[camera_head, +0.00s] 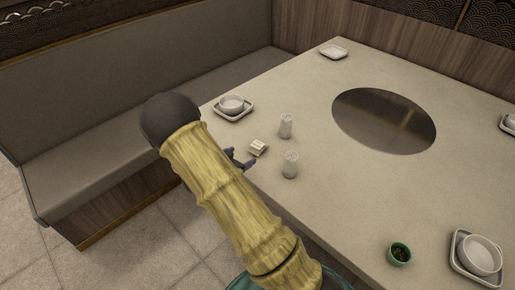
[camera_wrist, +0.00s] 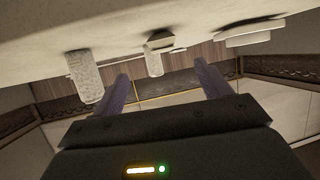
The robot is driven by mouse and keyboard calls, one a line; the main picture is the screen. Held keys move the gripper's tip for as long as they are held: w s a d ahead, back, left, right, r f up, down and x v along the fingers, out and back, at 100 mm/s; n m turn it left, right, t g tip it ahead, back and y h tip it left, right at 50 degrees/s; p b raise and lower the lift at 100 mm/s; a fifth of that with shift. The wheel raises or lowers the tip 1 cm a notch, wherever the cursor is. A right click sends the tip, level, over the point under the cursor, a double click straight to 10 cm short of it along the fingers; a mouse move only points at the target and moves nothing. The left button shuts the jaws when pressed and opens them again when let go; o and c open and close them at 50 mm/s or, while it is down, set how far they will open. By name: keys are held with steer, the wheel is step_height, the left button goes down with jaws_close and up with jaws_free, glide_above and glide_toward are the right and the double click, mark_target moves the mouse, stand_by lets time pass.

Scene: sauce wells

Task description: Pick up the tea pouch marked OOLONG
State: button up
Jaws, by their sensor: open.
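No lettering is readable in either view, so I cannot tell which thing is the pouch marked OOLONG. A small cream block-like item (camera_head: 257,148) lies near the table's left edge; it may hold or be pouches. In the wrist view, which is upside down, a small dark-sided item (camera_wrist: 160,39) that seems to be the same one shows beyond the fingertips. My gripper (camera_head: 240,160) is at the table's edge, just left of that item, mostly hidden behind my arm. In the wrist view my gripper (camera_wrist: 160,80) has its fingers wide apart with nothing between them.
A round dark plate (camera_head: 384,120) is set in the table (camera_head: 330,210). A green cup (camera_head: 399,253) stands front right.

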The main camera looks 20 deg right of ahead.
mark_target(253, 148)
steer(key=x, duration=0.6)
steer(key=shift+w+d+f, duration=0.1)
steer(key=shift+w+d, duration=0.1)
steer(key=shift+d, duration=0.1)
steer(key=x, duration=0.5)
steer(key=shift+w+f, duration=0.15)
steer(key=shift+w, duration=0.1)
steer(key=shift+a, duration=0.1)
steer(key=c, duration=1.1)
